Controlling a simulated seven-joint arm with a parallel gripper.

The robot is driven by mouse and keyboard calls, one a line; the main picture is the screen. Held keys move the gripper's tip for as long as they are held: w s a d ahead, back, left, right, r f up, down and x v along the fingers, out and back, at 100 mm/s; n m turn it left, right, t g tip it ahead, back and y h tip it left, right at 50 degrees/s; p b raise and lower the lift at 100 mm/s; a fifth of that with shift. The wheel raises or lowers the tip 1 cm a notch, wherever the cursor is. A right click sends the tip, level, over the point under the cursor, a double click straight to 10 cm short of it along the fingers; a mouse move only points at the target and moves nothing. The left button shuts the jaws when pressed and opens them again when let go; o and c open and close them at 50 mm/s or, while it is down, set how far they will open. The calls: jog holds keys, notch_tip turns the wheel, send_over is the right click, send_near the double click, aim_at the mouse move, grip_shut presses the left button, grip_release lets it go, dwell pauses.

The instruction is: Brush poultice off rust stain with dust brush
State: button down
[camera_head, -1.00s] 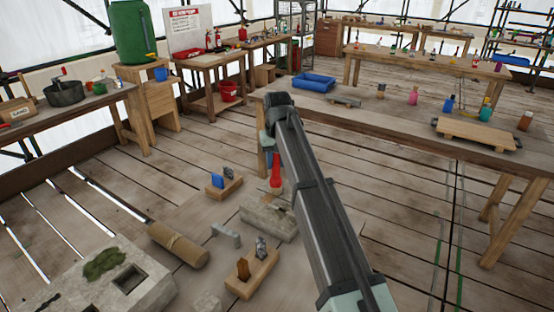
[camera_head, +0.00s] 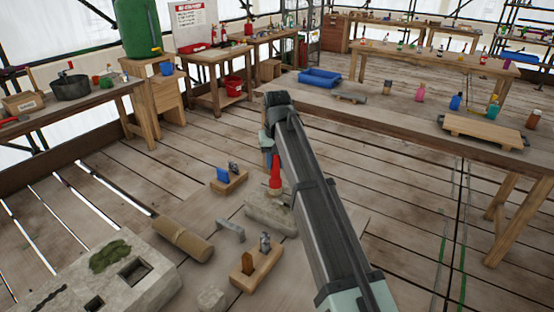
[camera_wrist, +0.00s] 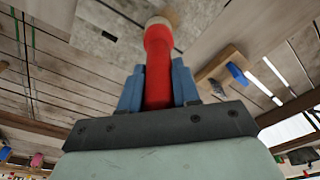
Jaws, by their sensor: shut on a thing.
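My gripper (camera_wrist: 158,78) is shut on the red handle of the dust brush (camera_wrist: 158,50), between its blue fingers. In the wrist view the brush's pale head points away from me, toward the grey stone. In the head view the red handle (camera_head: 275,173) hangs below my gripper, just above or at the grey stone block (camera_head: 262,208) on the floor boards. I cannot tell whether the bristles touch the block. My arm covers the right part of the block. No poultice or rust stain can be made out on it.
Near the block lie a wooden holder with a blue item (camera_head: 228,180), another wooden holder (camera_head: 256,264), a grey bracket (camera_head: 230,229) and a brown roll (camera_head: 182,239). A larger mossy stone (camera_head: 150,285) is at lower left. A long table (camera_head: 400,125) stands behind my arm.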

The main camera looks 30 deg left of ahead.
jog(key=shift+s, duration=1)
jog(key=shift+s+f, duration=0.1)
jog(key=shift+s, duration=1.15)
notch_tip(320, 180, up, 7)
jog(key=shift+w, duration=0.1)
dwell(0.3)
